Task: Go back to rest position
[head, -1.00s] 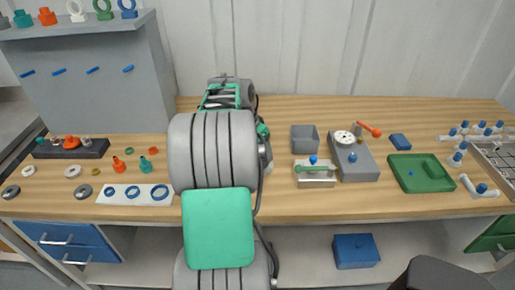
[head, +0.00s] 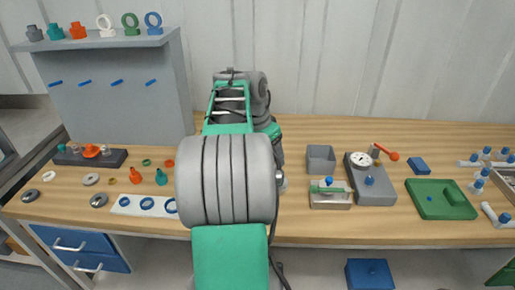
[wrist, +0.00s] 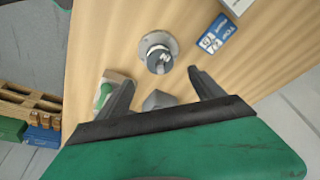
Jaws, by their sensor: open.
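A round metal fitting (wrist: 158,52) with a grey top stands on the bench ahead of the fingertips. A grey block-like thing (wrist: 158,100) shows between the fingers, lower down. In the head view my grey and green arm rises in the middle and hides the gripper and part of the bench (head: 330,225).
Right of my arm are a grey box (head: 321,158), a metal block with a green handle (head: 330,198), a grey device with a dial (head: 372,190) and a green tray (head: 440,212). Left are loose fittings, a white strip of blue rings (head: 130,205) and a grey shelf panel (head: 110,95).

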